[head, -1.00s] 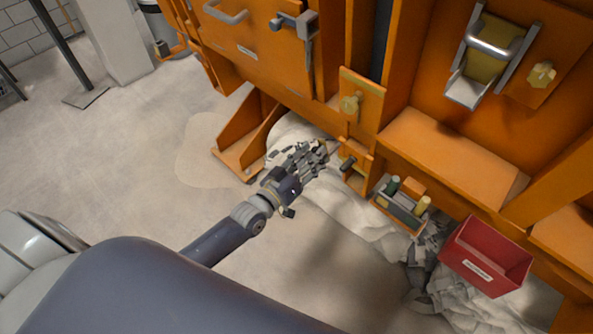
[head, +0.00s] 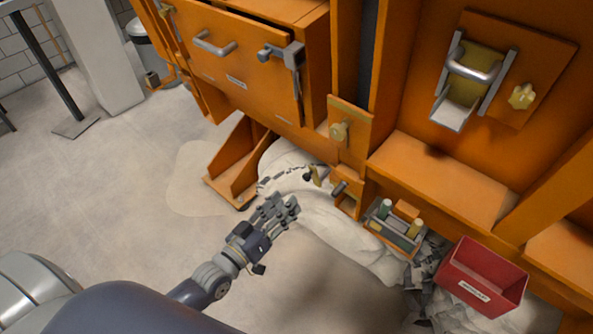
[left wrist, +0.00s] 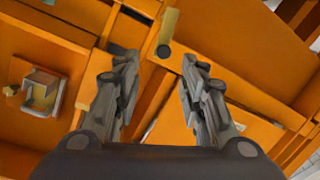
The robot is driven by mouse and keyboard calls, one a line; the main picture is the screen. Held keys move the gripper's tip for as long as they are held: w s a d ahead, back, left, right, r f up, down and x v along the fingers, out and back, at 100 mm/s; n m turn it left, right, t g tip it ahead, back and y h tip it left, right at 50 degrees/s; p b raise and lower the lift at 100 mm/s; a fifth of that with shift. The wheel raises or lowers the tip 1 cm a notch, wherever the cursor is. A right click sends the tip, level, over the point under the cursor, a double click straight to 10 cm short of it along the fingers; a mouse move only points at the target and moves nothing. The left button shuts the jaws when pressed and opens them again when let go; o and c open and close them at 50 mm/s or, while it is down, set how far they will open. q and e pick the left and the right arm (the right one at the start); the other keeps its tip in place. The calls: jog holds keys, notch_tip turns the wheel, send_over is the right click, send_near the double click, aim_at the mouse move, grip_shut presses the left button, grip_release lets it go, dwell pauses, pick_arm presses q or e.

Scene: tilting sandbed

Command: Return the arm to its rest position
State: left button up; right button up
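My left gripper (head: 281,208) is in the middle of the head view, its arm coming in from the lower left. It hangs in front of the orange machine (head: 420,165), apart from it, over the pale floor and heaped sand. In the left wrist view its two fingers (left wrist: 157,85) stand apart with nothing between them, and orange panels lie beyond. My right gripper is in neither view.
A red bin (head: 485,275) and a small tray with green and yellow cylinders (head: 398,230) sit low at the right. Pale sand (head: 330,225) lies along the machine's base. A drawer handle (head: 214,45) juts out above. The floor at left (head: 130,190) is clear.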

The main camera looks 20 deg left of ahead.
pick_arm(q)
jog(key=s+a+f+m+g+y, duration=0.1)
jog(key=s+f+g, duration=0.3)
jog(key=f, duration=0.7)
jog(key=s+a+f+g+y, duration=0.2)
jog(key=s+f, duration=0.3)
jog(key=f, duration=0.5)
jog(key=s+a+f+m+g+y, duration=0.15)
jog(key=s+f, duration=0.35)
jog(key=f, duration=0.6)
jog(key=s+d+f+m+g, duration=0.1)
jog(key=s+f+g, duration=0.3)
jog(key=s+f, duration=0.3)
jog(key=s+f+g, duration=0.4)
jog(key=s+f, duration=0.2)
jog(key=s, duration=1.2)
jog(key=shift+s+d+f+m+g, duration=0.2)
jog(key=shift+d+f+m+g, duration=0.15)
jog(key=shift+f, duration=0.05)
